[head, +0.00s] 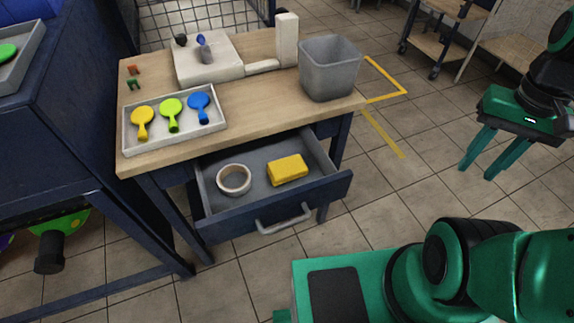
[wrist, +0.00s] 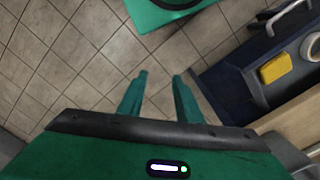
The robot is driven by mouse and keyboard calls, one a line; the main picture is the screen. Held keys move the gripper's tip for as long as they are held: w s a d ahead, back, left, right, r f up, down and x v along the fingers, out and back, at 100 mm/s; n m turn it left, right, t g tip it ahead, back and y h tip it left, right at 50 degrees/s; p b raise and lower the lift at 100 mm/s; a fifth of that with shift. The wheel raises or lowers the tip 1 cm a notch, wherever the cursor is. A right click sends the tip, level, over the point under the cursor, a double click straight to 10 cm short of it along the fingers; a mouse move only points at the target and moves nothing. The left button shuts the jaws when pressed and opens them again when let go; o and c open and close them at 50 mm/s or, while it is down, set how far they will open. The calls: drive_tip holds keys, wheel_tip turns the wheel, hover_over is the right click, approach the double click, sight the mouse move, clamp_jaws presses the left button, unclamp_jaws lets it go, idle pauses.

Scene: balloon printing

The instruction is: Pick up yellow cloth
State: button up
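The yellow cloth (head: 287,170) is a folded block lying in the open drawer (head: 262,206) of the wooden-topped table in the head view. It lies right of a roll of tape (head: 234,180), with a gap between them. In the wrist view the cloth (wrist: 276,68) shows at the right, inside the drawer. My gripper (head: 475,172) is at the right of the head view, above the floor and well apart from the drawer. Its two green fingers are spread with nothing between them, as the wrist view (wrist: 160,75) also shows.
Tiled floor between gripper and table is clear.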

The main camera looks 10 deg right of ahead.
drive_tip(key=o, duration=0.5)
drive_tip(key=shift+s+r, duration=0.2)
drive_tip(key=shift+s, duration=0.1)
drive_tip(key=shift+o, duration=1.1)
drive_tip(key=shift+w+a+r+n, duration=0.15)
drive_tip(key=shift+w+a+n, duration=0.05)
drive_tip(key=shift+n, duration=0.3)
drive_tip(key=w+a+f+n, duration=0.1)
drive_tip(key=w+a+n, duration=0.4)
drive_tip(key=w+n, duration=0.3)
drive_tip(key=n+y, duration=0.1)
drive_tip(key=n, duration=1.7)
approach(288, 166)
wheel_tip(288, 166, down, 3)
drive_tip(key=shift+n, duration=0.3)
drive_tip(key=shift+a+f, duration=0.15)
drive_tip(key=shift+f, duration=0.8)
drive_tip(key=shift+a+f, duration=0.2)
drive_tip(key=shift+f, duration=0.8)
drive_tip(key=shift+a+f, duration=0.15)
drive_tip(key=shift+f, duration=0.8)
